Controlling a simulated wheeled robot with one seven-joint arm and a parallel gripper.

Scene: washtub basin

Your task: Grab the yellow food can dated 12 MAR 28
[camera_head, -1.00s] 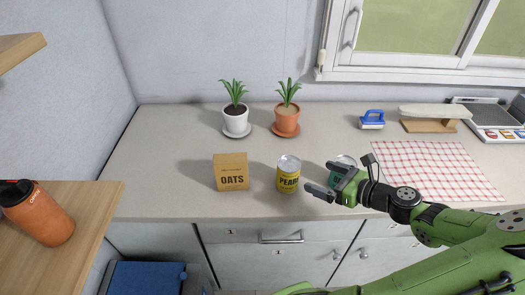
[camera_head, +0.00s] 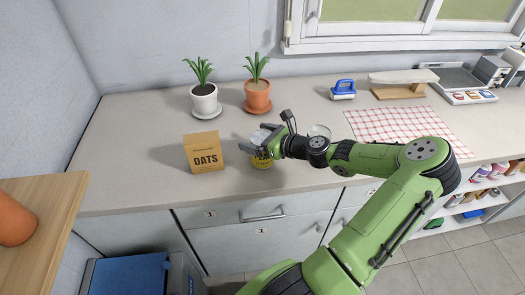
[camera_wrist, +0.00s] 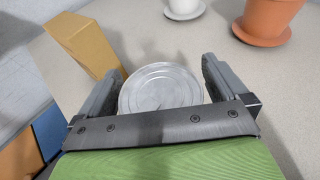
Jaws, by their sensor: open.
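The yellow food can (camera_head: 261,162) stands upright on the counter, partly hidden by my gripper; its label shows only in part and no date can be read. In the wrist view its round silver lid (camera_wrist: 160,88) lies between my two fingers. My gripper (camera_head: 256,140) is open, with one finger on each side of the can's top; it also shows in the wrist view (camera_wrist: 160,70). I cannot tell whether either finger touches the can. A second can (camera_head: 319,131) stands to the right, mostly hidden behind my arm.
A cardboard OATS box (camera_head: 203,153) stands just left of the can. A white potted plant (camera_head: 204,98) and a terracotta potted plant (camera_head: 257,96) stand behind. A checked cloth (camera_head: 395,124) and a blue-handled brush (camera_head: 343,89) lie to the right. The counter's left part is clear.

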